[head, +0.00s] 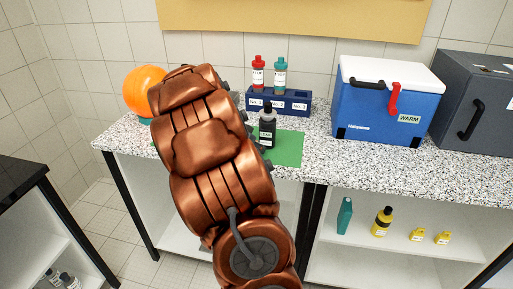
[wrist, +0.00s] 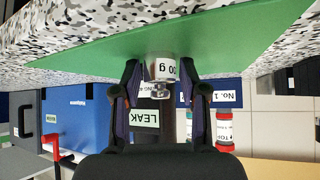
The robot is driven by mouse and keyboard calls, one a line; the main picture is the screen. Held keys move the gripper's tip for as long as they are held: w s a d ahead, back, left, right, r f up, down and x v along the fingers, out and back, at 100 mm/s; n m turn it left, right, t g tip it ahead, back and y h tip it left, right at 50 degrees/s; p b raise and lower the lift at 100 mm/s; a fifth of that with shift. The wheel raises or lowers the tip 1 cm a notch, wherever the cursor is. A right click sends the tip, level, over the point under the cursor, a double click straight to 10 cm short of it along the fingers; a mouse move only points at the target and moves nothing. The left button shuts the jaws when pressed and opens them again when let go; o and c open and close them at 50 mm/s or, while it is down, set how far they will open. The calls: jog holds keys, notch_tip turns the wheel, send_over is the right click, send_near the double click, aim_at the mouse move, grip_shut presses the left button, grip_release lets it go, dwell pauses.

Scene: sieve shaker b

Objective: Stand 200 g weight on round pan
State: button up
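A small silvery weight (wrist: 162,68) shows in the wrist view with a partly visible label reading "00 g". It stands on the green mat (wrist: 100,52), and the wrist picture is upside down. My gripper (wrist: 162,85) is open, with one dark finger on each side of the weight and a small gap seeming to show at both sides. In the head view my copper-coloured arm covers the weight and my gripper; part of the green mat (head: 290,150) shows beside it. I see no round pan in either view.
A black bottle (head: 267,127) labelled LEAK in the wrist view (wrist: 146,122) stands close behind the weight. A blue rack (head: 290,102) holds red-capped (head: 258,75) and teal-capped (head: 280,75) bottles. A blue cooler (head: 385,105) and a grey box (head: 475,105) stand right, an orange ball (head: 140,92) left.

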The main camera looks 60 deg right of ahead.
grip_shut()
jog(key=shift+a+r, duration=0.1)
jog(key=shift+r, duration=0.05)
